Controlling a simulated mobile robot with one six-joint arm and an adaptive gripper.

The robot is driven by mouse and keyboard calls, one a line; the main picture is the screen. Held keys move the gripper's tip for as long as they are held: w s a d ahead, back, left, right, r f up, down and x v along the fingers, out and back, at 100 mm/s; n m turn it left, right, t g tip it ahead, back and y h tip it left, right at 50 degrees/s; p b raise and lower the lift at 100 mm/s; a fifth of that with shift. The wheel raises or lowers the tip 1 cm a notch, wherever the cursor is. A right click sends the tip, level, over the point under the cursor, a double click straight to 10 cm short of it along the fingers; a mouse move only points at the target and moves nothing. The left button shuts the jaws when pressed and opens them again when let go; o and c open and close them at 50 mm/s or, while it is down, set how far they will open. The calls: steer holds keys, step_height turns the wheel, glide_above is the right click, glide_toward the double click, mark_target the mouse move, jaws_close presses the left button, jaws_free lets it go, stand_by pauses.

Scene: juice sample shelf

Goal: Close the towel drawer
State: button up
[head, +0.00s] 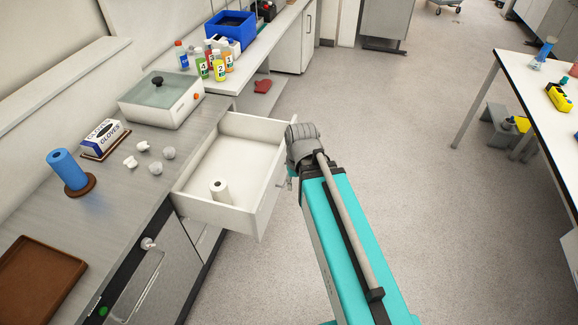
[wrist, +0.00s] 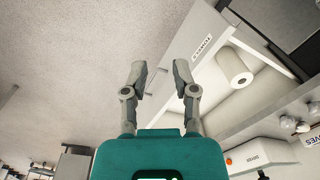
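In the head view my arm's end is at the drawer's outer side and hides the fingers.
On the counter are a blue roll (head: 67,170), a glove box (head: 102,138), several small white pieces and a lidded grey device (head: 162,97). Several bottles (head: 202,64) and a blue bin (head: 231,29) stand farther back. A white table (head: 520,90) is at right. The floor between is clear.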

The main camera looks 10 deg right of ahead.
steer(key=w+f+y+b, duration=0.1)
steer(key=w+f+b, duration=0.1)
steer(key=f+b, duration=0.1)
steer(key=w+f+m+y+b, duration=0.1)
steer(key=w+f+y+b, duration=0.1)
steer(key=w+f+b, duration=0.1)
steer(key=w+f+y+b, duration=0.1)
steer(key=w+f+b, duration=0.2)
steer(key=f+b, duration=0.1)
steer(key=shift+d+f+t+b, duration=0.15)
steer(key=shift+f+t+b, duration=0.25)
steer(key=shift+b, duration=0.4)
jaws_close()
steer(key=w+d+f+m+t+y+b, duration=0.2)
steer(key=w+d+f+y+b, duration=0.35)
steer(key=b, duration=0.55)
steer(key=w+d+f+m+t+y+b, duration=0.1)
steer(key=w+d+f+t+y+b, duration=0.25)
steer(key=w+f+b, duration=0.5)
steer(key=w+d+f+m+t+y+b, duration=0.1)
steer(key=w+d+t+y+b, duration=0.1)
steer(key=w+d+b, duration=0.4)
steer(key=shift+d+f+m+t+b, duration=0.35)
steer(key=shift+d+b, duration=1.95)
steer(key=shift+b, duration=1.15)
